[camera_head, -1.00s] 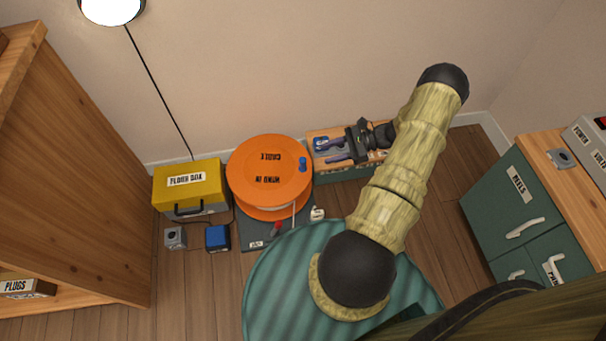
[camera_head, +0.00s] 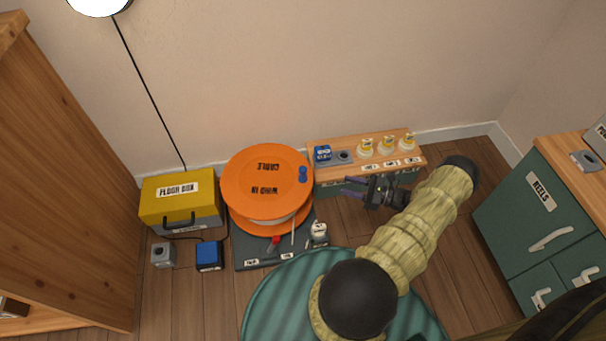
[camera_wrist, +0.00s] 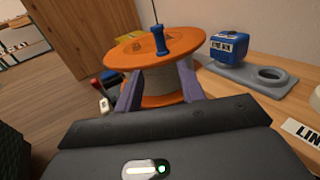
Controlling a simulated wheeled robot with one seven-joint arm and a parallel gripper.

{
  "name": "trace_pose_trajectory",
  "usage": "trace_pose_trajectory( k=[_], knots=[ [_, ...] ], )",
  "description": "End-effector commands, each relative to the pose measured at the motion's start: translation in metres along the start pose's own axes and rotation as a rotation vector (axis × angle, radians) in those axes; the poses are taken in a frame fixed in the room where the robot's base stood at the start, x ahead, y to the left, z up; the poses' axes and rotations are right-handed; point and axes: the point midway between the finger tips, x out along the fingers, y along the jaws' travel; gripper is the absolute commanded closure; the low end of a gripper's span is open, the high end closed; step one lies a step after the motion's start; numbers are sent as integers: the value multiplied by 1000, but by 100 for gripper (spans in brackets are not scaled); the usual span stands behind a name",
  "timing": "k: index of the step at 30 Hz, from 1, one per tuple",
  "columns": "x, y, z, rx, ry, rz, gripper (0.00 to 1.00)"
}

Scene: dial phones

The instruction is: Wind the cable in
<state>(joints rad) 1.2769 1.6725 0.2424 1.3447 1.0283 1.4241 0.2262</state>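The orange cable reel (camera_head: 262,178) stands on a dark base plate (camera_head: 246,247) by the back wall, with text on its top disc. A blue knob (camera_head: 303,174) stands upright near the disc's right edge; it shows centrally in the wrist view (camera_wrist: 160,40). White cable or drum shows under the top disc. My gripper (camera_head: 347,187) is right of the reel, pointing left at it and apart from it in the head view. Its two purple fingers are spread with nothing between them. In the wrist view (camera_wrist: 157,92) the reel lies beyond the fingertips.
A wooden-topped bench (camera_head: 350,172) with a blue block (camera_head: 323,153) and several white-and-yellow items stands behind my gripper. A yellow floor box (camera_head: 178,192) is left of the reel. A red lever (camera_head: 275,240) and white plug (camera_head: 319,231) sit on the plate's front. A green cabinet (camera_head: 530,215) stands right.

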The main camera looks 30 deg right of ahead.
Motion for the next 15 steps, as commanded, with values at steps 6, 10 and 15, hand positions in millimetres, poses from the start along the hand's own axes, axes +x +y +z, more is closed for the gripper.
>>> trace_pose_trajectory(
  k=[6,10,15],
  knots=[
    [29,1,-2,0,0,5,61],
    [52,1,-2,0,0,5,61],
    [82,0,-3,0,1,4,61]
  ],
)
